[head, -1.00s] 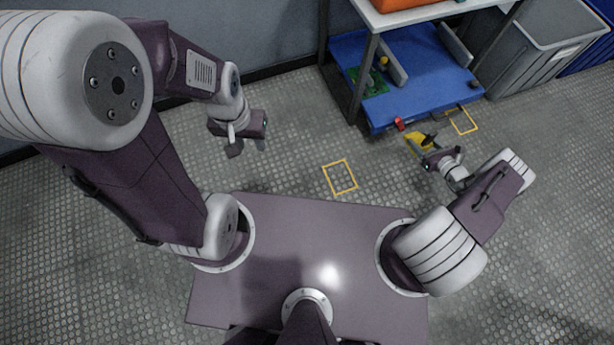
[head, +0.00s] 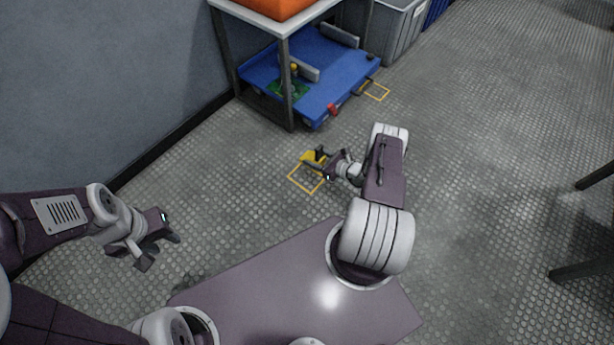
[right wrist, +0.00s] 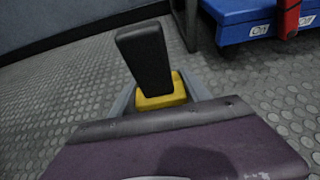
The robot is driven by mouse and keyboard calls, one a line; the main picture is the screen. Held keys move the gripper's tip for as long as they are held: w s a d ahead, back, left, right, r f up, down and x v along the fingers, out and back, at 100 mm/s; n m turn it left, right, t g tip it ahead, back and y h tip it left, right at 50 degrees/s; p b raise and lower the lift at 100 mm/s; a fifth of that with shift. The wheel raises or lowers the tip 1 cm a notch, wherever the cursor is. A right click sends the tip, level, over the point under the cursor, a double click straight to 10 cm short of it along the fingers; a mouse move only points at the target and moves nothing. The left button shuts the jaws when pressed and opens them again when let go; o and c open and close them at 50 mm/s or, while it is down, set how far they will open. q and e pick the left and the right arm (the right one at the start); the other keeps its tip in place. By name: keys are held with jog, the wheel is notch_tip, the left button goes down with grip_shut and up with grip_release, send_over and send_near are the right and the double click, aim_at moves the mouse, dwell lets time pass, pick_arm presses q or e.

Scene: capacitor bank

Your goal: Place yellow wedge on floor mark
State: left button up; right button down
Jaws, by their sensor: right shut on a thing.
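The yellow wedge (head: 309,158) is in my right gripper (head: 322,158), at the far edge of a yellow floor outline (head: 293,180). It overlaps that outline's far corner in the head view; I cannot tell whether it touches the floor. In the right wrist view the wedge (right wrist: 163,95) shows between the grey fingers, with a dark upright block in front of it that hides part of it. My left gripper (head: 160,251) is open and empty above the floor at left.
A blue platform trolley (head: 340,85) stands under a table (head: 285,70) holding an orange thing (head: 270,6). A red part (head: 333,109) sits at the trolley's edge. Another yellow outline (head: 385,93) lies beside the trolley. Grey bin (head: 400,30) behind.

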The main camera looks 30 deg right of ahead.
jog(key=a+f, duration=0.1)
jog(key=s+a+f+b, duration=0.1)
jog(key=a, duration=0.1)
jog(key=shift+s+f, duration=0.1)
jog(key=shift+s, duration=0.05)
jog(key=shift+s+a+f, duration=0.1)
jog(key=shift+s+a, duration=0.05)
jog(key=shift+a, duration=0.1)
notch_tip(320, 180, down, 4)
jog(key=b, duration=0.4)
jog(key=shift+f, duration=0.25)
jog(key=shift+r, duration=0.3)
jog(key=shift+f, duration=0.25)
jog(key=c, duration=0.5)
grip_release()
jog(key=shift+r, duration=0.2)
